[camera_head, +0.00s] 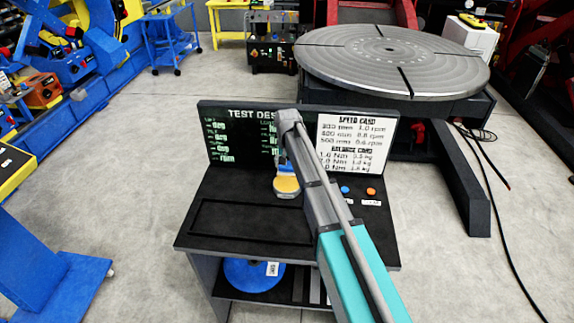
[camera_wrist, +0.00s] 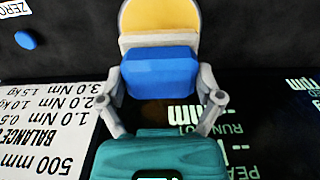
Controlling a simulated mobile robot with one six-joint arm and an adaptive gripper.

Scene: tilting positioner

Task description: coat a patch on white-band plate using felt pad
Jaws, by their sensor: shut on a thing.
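The felt pad (camera_head: 286,186) has a blue grip block and a rounded yellow face with a pale band. My gripper (camera_head: 286,168) is shut on its blue block, over the dark desk top close to the back panel. In the wrist view the grey fingers of my gripper (camera_wrist: 163,95) clasp both sides of the blue block, and the pad's yellow face (camera_wrist: 160,16) points away from the wrist. I cannot tell whether the pad touches the desk. I cannot make out a plate with a white band in either view.
The desk (camera_head: 225,180) has a panel with a white speed card (camera_head: 355,143), and blue and orange buttons (camera_head: 371,191) at right. A blue disc (camera_head: 240,277) lies on the lower shelf. A large slotted round table (camera_head: 430,65) stands behind right. Cables lie on the floor at right.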

